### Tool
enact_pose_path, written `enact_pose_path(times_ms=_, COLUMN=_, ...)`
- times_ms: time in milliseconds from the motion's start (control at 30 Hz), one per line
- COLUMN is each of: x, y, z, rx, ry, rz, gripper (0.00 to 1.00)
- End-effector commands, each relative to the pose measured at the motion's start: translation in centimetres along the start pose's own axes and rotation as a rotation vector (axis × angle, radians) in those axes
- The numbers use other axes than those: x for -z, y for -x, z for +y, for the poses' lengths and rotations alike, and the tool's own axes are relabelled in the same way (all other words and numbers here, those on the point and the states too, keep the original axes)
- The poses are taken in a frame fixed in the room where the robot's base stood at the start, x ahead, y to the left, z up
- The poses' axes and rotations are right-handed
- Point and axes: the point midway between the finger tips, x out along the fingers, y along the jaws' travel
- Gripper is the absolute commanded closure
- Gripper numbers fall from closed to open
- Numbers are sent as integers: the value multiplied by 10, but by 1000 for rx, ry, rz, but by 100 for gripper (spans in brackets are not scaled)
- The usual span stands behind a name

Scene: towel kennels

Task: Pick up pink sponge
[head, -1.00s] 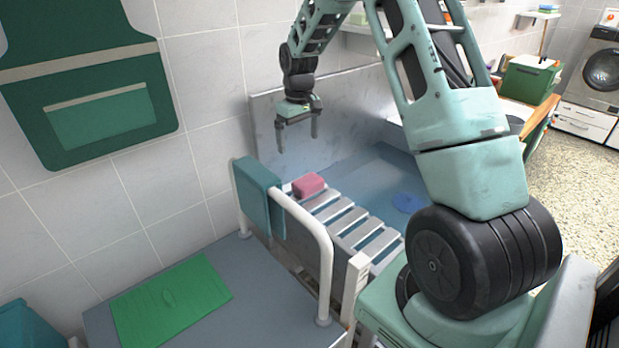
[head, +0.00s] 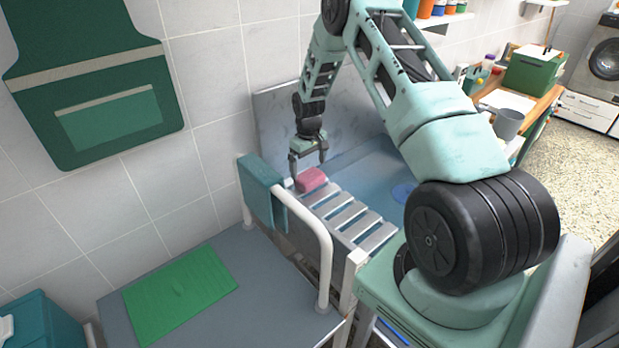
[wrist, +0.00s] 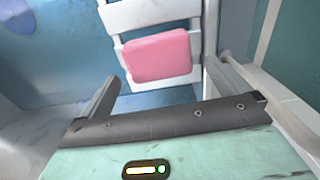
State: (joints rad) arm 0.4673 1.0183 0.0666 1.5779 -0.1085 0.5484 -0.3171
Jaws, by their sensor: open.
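The pink sponge (head: 311,180) lies on the slatted white rack (head: 347,216), near the rack's far left end. In the wrist view the sponge (wrist: 157,56) rests across the white slats (wrist: 150,12), ahead of my gripper. My gripper (head: 309,167) points down just above the sponge in the head view, with its fingers apart and nothing between them. In the wrist view my gripper (wrist: 180,92) also shows its fingers spread. Whether a finger touches the sponge cannot be told.
A white rail (head: 318,236) with a teal towel (head: 262,192) hanging on it stands just left of the rack. A grey platform with a green mat (head: 180,292) is at the front left. The tiled wall and tub back panel (head: 280,110) are close behind.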

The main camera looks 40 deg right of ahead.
Motion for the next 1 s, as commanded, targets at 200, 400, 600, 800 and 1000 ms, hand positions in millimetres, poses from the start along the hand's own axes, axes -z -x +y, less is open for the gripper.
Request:
enact_pose_path(times_ms=200, x=-3, y=-19, z=1, rx=2, ry=0, rz=-4, gripper=0)
enact_pose_path(times_ms=400, x=-2, y=-43, z=2, rx=0, ry=0, rz=-2, gripper=0)
enact_pose_path(times_ms=600, x=-2, y=-51, z=2, rx=0, ry=0, rz=0, gripper=0)
enact_pose_path(times_ms=800, x=-2, y=-51, z=2, rx=0, ry=0, rz=0, gripper=14)
enact_pose_path(times_ms=1000, x=-2, y=-51, z=2, rx=0, ry=0, rz=0, gripper=36)
